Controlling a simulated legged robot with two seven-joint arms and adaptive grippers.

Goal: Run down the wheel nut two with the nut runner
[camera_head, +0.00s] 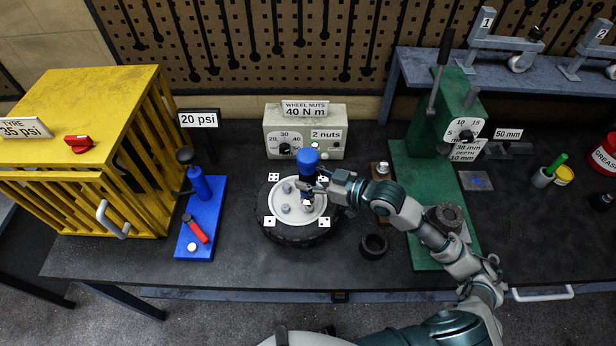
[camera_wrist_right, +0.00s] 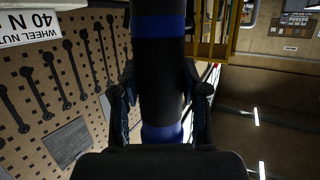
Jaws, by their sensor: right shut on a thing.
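The wheel (camera_head: 266,232) lies flat on the bench with its pale round hub facing up. Grey nuts (camera_head: 285,209) show on the hub's left half, and small white dotted plates (camera_head: 269,221) sit around its edge. My right gripper (camera_head: 317,187) is shut on the nut runner (camera_head: 307,158), a dark upright cylinder with a blue top. The runner stands over the hub's right side. Its lower end is partly hidden, so I cannot tell whether it touches a nut. In the wrist view the runner's dark body with blue bands (camera_wrist_right: 162,75) stands between the fingers. My left gripper is out of view.
A grey control box (camera_head: 304,132) labelled wheel nuts, 40 N m and 2 nuts stands behind the wheel. A yellow cage (camera_head: 130,120) and blue pump board (camera_head: 201,215) are at left. A green press (camera_head: 455,125) and a black ring (camera_head: 374,246) are at right. The front bench edge is clear.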

